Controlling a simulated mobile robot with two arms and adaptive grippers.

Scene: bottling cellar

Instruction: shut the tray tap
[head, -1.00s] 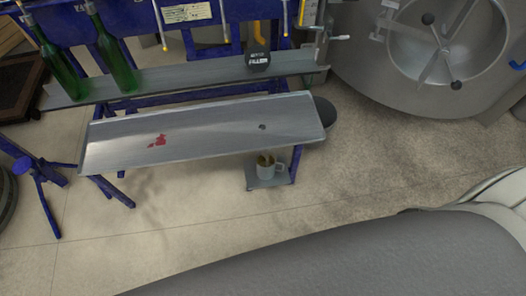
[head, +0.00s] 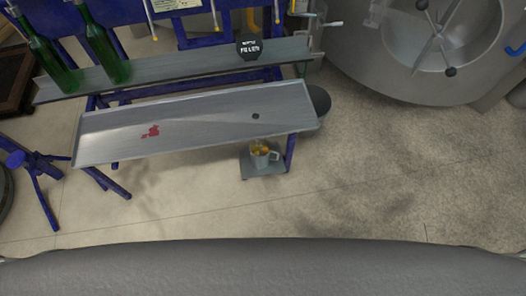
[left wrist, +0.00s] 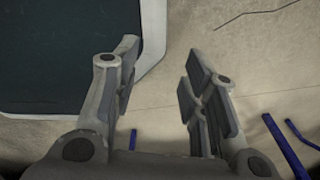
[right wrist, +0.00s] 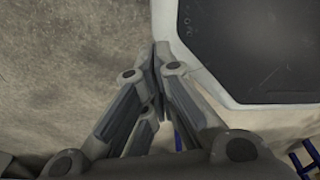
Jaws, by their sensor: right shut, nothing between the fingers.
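The long metal drip tray (head: 205,122) slopes slightly in the head view, with a red stain (head: 150,131) and a dark drain hole (head: 255,116). A mug (head: 262,155) with amber contents stands upright on a small grey plate (head: 250,172) below the tray's right part. I cannot make out the tray tap; the tray's front edge may hide it. My left gripper (left wrist: 162,62) is open and empty over bare floor in the left wrist view. My right gripper (right wrist: 158,50) is shut and empty in the right wrist view. Neither gripper shows in the head view.
Green bottles (head: 104,50) stand on the upper rail (head: 190,69) of the blue frame (head: 110,185). A steel tank (head: 400,70) stands at the right. The floor (head: 380,180) before the tray is largely clear.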

